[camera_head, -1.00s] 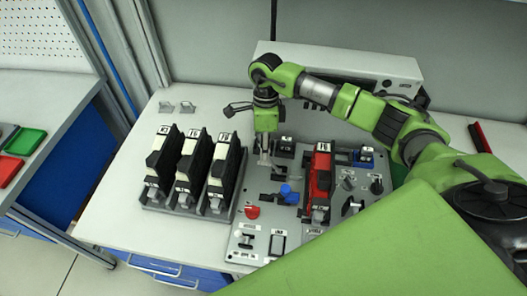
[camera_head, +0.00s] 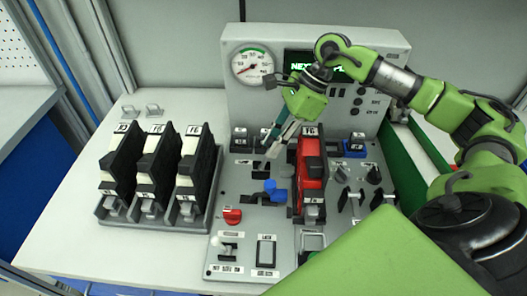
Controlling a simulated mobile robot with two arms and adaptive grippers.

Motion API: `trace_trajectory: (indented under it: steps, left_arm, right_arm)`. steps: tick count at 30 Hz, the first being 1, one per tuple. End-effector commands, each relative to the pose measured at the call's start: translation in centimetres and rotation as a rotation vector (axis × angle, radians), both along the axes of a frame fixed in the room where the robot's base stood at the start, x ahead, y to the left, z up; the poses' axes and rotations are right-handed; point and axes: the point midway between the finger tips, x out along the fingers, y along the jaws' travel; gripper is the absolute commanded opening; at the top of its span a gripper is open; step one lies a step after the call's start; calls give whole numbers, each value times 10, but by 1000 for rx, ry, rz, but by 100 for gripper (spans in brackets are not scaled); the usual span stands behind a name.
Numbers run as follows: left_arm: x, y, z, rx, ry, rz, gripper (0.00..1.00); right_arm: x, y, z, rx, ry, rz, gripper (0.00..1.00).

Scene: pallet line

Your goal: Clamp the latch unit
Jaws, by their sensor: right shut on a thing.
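A red module (camera_head: 311,172) with a white top label stands upright in the grey panel (camera_head: 232,190) at the middle. I cannot tell for certain which part is the latch unit. My right gripper (camera_head: 273,150) reaches down at a tilt, just left of the red module and above a blue knob (camera_head: 276,192). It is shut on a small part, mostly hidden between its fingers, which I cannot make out. A teal piece shows beside the fingers. My left gripper is not in view.
A rack (camera_head: 150,228) with three black-and-white modules stands to the left. A grey console (camera_head: 232,95) with a gauge and screen is behind. The panel carries a red knob (camera_head: 232,216), toggles and dark levers.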

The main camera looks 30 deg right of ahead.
Motion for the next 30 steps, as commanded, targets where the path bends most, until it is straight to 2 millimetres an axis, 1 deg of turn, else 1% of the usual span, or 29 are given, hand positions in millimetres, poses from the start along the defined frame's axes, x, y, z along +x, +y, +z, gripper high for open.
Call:
trace_trajectory:
  steps: [1, 9, 15, 28, 29, 30]
  left_arm:
    - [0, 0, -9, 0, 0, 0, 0]
    - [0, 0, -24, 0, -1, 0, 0]
    - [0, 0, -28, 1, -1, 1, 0]
    - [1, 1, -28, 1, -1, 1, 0]
    - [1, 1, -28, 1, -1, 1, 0]
    - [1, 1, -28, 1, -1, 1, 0]
  right_arm:
    - [-4, -5, -8, -9, 8, -1, 0]
    - [-11, -13, -12, -9, 13, 0, 0]
    - [-13, -15, -13, -9, 15, 1, 0]
    - [-13, -14, -14, -8, 17, 2, 0]
    - [-14, -14, -14, -8, 17, 2, 28]
    - [-13, -14, -14, -7, 17, 2, 38]
